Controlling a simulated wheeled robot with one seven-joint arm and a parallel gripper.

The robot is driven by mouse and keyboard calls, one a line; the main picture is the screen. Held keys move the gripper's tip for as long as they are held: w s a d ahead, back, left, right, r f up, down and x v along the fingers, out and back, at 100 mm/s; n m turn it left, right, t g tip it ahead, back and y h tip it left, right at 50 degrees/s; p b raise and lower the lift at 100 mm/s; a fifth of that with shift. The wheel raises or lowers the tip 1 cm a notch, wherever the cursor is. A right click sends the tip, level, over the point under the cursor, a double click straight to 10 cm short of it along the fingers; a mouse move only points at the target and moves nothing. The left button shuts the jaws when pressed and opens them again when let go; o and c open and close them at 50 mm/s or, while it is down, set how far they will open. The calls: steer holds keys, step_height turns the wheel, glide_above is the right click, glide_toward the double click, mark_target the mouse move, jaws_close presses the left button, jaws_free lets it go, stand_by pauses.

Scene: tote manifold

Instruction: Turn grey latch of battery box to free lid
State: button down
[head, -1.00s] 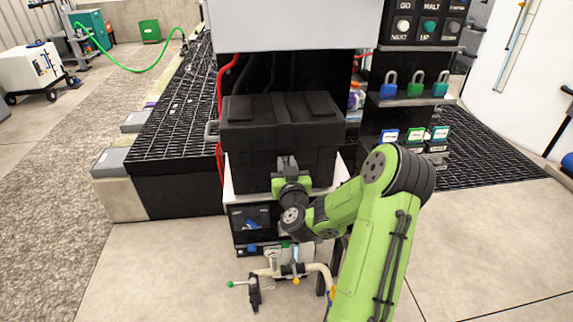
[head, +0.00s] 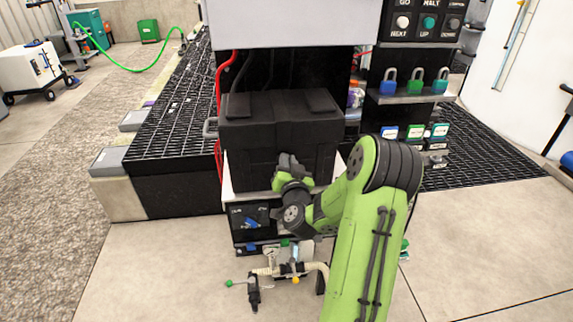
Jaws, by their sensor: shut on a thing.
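The black battery box (head: 250,150) stands on a white-topped stand, with its black lid (head: 280,105) lying shut on top. My gripper (head: 287,160) is at the middle of the box's front face, just below the lid, and is tilted over to the left. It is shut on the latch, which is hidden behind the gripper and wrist.
Under the box is a black panel with a blue knob (head: 251,222). Pipes with a green-tipped valve (head: 252,285) stand in front, low down. A shelf with blue and green padlocks (head: 415,88) is to the right. Red hoses (head: 219,120) run behind the box's left side.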

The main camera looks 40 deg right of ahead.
steer(key=shift+s+d+f+m+b, duration=0.15)
steer(key=shift+f+m+b, duration=0.15)
steer(key=shift+m, duration=1.95)
steer(key=shift+s+d+f+m+b, duration=0.15)
steer(key=shift+f+m+b, duration=0.15)
steer(key=shift+m, duration=2)
steer(key=shift+s+d+f+m+b, duration=0.15)
steer(key=shift+f+m+b, duration=0.15)
steer(key=shift+m, duration=1.95)
steer(key=shift+w, duration=0.1)
steer(key=c, duration=1.1)
jaws_free()
